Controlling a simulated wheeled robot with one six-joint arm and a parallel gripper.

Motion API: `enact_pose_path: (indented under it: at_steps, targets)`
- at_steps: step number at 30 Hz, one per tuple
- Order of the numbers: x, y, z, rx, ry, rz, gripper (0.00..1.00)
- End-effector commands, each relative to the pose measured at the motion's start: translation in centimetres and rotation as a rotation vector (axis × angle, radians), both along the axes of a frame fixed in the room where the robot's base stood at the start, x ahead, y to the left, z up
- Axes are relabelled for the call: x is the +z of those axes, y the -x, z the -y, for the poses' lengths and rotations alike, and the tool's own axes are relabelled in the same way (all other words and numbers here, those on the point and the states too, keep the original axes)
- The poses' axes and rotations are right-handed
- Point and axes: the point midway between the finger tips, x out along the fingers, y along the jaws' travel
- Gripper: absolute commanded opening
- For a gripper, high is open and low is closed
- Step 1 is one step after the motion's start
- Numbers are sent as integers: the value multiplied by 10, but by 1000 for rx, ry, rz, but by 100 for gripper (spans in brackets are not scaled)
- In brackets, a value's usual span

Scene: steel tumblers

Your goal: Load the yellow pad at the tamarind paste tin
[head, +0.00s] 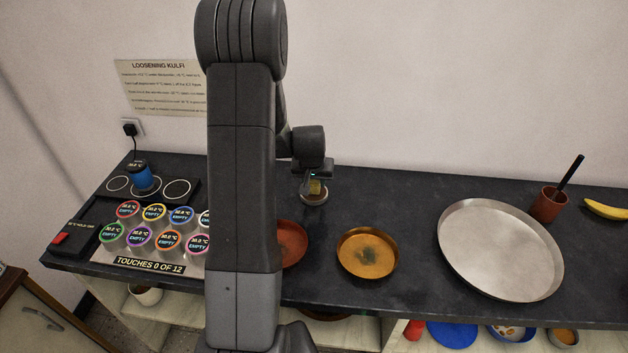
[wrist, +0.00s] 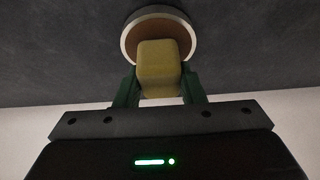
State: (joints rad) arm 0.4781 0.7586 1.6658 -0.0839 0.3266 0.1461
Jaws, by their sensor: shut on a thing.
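My gripper (wrist: 158,92) is shut on the yellow pad (wrist: 158,62), which sits between its green fingers in the wrist view. In the head view the pad (head: 316,187) shows small below my wrist. A round tin (head: 314,198) with a pale rim and brown contents stands on the dark counter under the pad. The tin (wrist: 132,42) also shows behind the pad in the wrist view. The pad overlaps the tin's opening in both views; I cannot tell whether it touches the paste. My arm hides part of the counter.
A steel tray (head: 500,250), an orange-brown plate (head: 367,252) and a red plate (head: 292,243) lie to the right and front. Several coloured-ring tumblers labelled EMPTY (head: 154,212) stand at left, near a blue-bodied device (head: 140,173). A red cup (head: 549,205) stands at right.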

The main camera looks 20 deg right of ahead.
Motion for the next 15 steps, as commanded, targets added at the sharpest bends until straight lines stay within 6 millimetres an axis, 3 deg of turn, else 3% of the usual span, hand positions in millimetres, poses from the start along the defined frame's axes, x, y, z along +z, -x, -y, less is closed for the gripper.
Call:
enact_pose_path:
  at_steps: [15]
  targets:
    - [-6,0,0,0,0,0,17]
